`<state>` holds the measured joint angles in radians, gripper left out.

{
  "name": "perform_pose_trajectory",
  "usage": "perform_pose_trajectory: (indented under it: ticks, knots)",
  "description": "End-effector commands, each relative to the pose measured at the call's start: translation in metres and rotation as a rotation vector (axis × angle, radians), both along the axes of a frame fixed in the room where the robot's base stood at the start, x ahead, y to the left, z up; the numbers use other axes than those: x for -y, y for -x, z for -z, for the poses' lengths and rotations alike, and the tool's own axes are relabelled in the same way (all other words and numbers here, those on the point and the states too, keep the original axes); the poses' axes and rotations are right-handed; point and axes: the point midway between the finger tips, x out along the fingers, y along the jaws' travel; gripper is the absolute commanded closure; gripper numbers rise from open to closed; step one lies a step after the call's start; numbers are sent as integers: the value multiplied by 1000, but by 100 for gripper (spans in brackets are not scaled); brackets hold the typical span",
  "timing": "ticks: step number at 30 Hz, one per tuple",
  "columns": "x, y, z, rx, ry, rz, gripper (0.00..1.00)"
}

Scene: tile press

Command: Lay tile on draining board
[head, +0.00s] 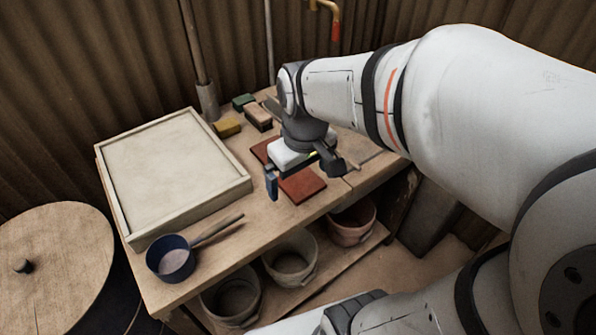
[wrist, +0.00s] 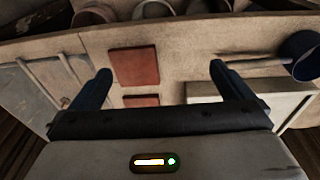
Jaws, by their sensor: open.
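Two flat red-brown tiles lie on the wooden bench: a nearer tile (head: 303,186) and a farther tile (head: 262,149), partly hidden by my gripper. In the wrist view one tile (wrist: 134,66) shows whole and another (wrist: 140,101) is cut off by the gripper body. A large pale board with a raised rim (head: 249,180), which looks like the draining board, rests at the bench's left; its edge shows in the wrist view (wrist: 200,89). My gripper (head: 302,175) is open and empty above the tiles, with its fingers (wrist: 160,70) spread apart. Its height above them is unclear.
A blue dipper (head: 170,257) with a long handle lies at the bench's front left. Small coloured blocks (head: 228,127) sit behind the tiles. Buckets (head: 291,256) stand on the shelf below. A round wooden lid (head: 55,250) is at far left.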

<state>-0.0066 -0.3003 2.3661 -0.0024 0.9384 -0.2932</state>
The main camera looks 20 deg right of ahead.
Motion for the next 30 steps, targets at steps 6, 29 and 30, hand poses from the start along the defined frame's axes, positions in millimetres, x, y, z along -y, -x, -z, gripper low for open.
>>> perform_pose_trajectory:
  ticks: [6,29,30]
  knots:
    - [1,39,15,23,-40,266,0]
    - [2,43,-40,44,-49,298,0]
    - [2,43,-45,47,-49,298,0]
